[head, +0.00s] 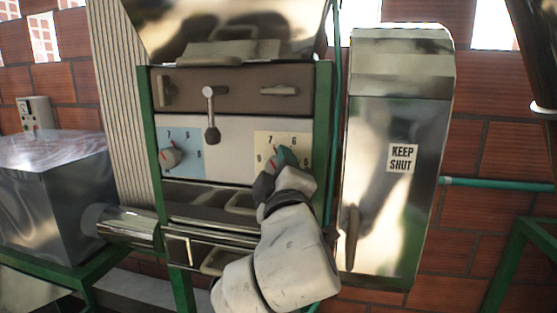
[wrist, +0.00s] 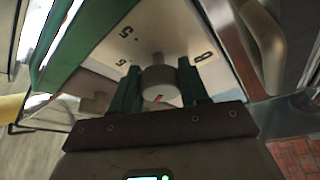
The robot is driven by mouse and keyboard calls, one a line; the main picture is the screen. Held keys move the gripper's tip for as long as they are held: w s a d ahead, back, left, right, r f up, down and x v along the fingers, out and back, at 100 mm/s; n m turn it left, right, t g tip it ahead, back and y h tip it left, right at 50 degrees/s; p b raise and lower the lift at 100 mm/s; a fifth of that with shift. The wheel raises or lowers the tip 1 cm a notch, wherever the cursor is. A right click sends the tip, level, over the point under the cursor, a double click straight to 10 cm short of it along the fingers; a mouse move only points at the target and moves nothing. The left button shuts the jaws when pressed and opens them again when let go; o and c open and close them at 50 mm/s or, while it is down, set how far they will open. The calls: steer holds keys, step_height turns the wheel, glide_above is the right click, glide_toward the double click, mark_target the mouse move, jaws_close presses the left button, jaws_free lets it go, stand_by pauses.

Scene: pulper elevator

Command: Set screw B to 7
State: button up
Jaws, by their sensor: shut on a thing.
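Two grey dial screws sit on the panel. The right one stands on a pale yellow number plate (head: 260,137); most of it is hidden by my gripper (head: 284,157) in the head view. In the wrist view this screw (wrist: 158,83) is between my green fingers (wrist: 157,90), which are shut on it. A small red mark shows on its near side; in the head view a bit of red shows near the fingertips, below the 7. The left screw (head: 171,155) stands on a blue and white plate with its red mark toward the upper right. I cannot read which screw is B.
A metal lever with a round knob (head: 211,134) hangs between the dials. A shiny cabinet with a KEEP SHUT label (head: 402,158) stands close at right. Green frame posts (head: 323,100) flank the panel. Metal trays (head: 215,210) and a pipe lie below.

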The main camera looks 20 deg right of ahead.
stand_by(0.3)
steer(key=o, duration=1)
steer(key=shift+o, duration=0.2)
steer(key=b+v, duration=0.3)
steer(key=v, duration=0.8)
steer(key=shift+w+f, duration=0.15)
